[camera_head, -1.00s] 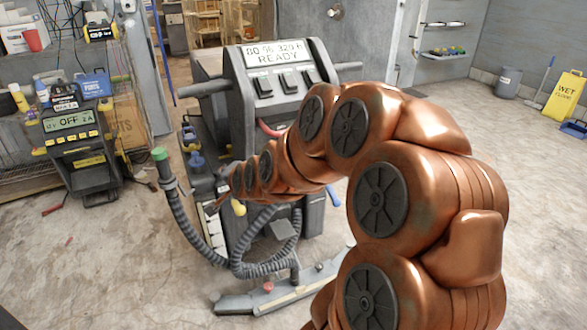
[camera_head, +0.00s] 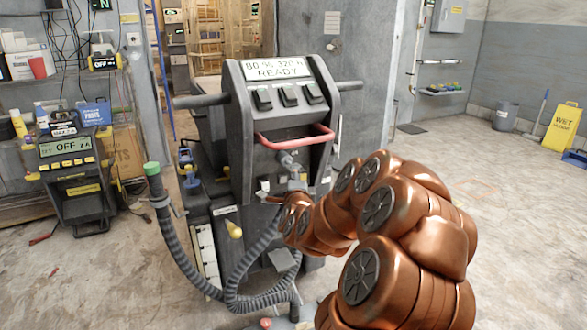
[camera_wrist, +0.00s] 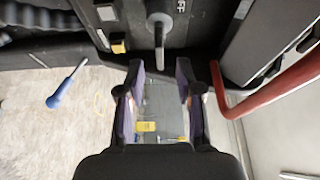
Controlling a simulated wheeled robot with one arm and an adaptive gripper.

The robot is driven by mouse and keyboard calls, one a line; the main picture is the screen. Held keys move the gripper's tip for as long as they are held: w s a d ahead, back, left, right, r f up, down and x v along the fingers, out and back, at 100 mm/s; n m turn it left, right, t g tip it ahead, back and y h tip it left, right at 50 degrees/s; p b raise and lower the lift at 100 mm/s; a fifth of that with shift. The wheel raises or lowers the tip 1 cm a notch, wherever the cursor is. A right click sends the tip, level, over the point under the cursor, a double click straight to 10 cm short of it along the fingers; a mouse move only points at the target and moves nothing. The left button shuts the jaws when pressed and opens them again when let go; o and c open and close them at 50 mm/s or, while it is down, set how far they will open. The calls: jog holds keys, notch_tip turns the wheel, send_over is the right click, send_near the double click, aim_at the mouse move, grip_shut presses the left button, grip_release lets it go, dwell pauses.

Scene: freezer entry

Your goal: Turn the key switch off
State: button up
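The grey machine (camera_head: 240,140) stands in the middle of the head view, its display reading READY. In the wrist view, a grey key-like lever (camera_wrist: 159,30) sticks out of the dark panel beside a label with the letters FF. I take it for the key switch; its exact setting is unclear. My gripper (camera_wrist: 160,66) is open and empty, its two fingers apart and pointing toward the panel just below the lever. They look apart from it. In the head view my gripper is small at the machine's front and partly hidden by my arm.
A red handle bar (camera_head: 295,138) crosses the machine's front; it shows close to the right finger in the wrist view (camera_wrist: 275,88). A grey hose (camera_head: 180,245) loops at the left. A charger (camera_head: 75,180) reading OFF stands further left.

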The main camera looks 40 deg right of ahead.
jog(key=shift+x, duration=3.25)
grip_shut()
